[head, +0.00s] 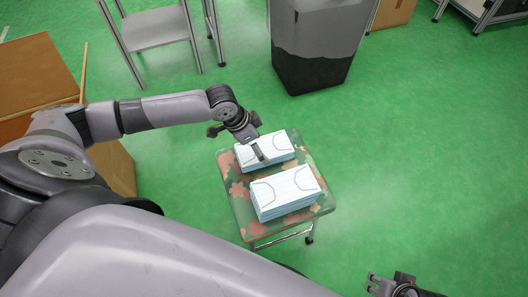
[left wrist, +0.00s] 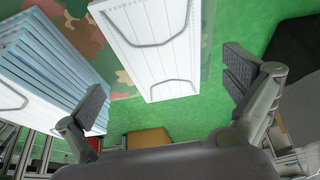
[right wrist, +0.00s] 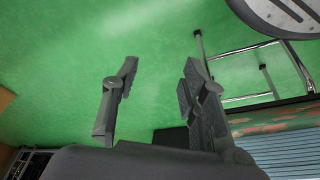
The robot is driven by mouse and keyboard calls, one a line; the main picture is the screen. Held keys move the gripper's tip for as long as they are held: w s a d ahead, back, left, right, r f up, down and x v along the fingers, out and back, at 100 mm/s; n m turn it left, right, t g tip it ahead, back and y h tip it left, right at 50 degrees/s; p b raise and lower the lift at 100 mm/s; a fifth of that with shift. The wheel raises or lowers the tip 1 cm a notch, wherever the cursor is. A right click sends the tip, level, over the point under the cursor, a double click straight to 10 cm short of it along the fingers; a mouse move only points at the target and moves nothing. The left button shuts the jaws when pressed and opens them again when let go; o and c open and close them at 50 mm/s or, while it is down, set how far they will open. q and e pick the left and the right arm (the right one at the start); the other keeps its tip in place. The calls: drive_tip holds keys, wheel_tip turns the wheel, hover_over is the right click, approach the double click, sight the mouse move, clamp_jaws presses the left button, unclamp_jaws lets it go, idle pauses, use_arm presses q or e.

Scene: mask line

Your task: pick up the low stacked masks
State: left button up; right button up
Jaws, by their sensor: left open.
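Two stacks of white-topped, blue-sided masks lie on a stool. The low stack (head: 279,146) is on the far half; the tall stack (head: 288,188) is on the near half. In the left wrist view, the low stack (left wrist: 150,40) shows in the middle and the tall stack (left wrist: 45,65) at the left. My left gripper (head: 253,148) is over the low stack, partly hiding it. Its open fingers (left wrist: 165,88) are empty, one near the tall stack, one on the far side. My right gripper (head: 392,287) is low at the right, away from the stool, open and empty (right wrist: 155,85).
The stool (head: 240,205) has a camouflage-patterned seat and metal legs. A dark bin (head: 315,70) stands beyond it, a metal stool (head: 158,28) at the back left, and cardboard boxes (head: 40,70) at the left. The green floor (head: 420,150) right of the stool is clear.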

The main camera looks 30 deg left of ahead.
sight(262, 148)
use_arm(q)
drive_tip(key=shift+a+b+x, duration=0.15)
drive_tip(key=shift+b+x, duration=0.35)
drive_tip(key=shift+x, duration=0.6)
drive_tip(key=shift+a+b+x, duration=0.1)
drive_tip(key=shift+b+x, duration=0.4)
drive_tip(key=shift+x, duration=0.6)
drive_tip(key=shift+w+d+f, duration=0.15)
drive_tip(key=shift+w+f, duration=0.05)
drive_tip(key=shift+f, duration=0.3)
use_arm(e)
drive_tip(key=v, duration=0.4)
drive_tip(key=shift+s+d+r, duration=0.1)
use_arm(q)
drive_tip(key=c, duration=1.2)
drive_tip(key=shift+c, duration=0.5)
drive_tip(key=shift+r, duration=0.15)
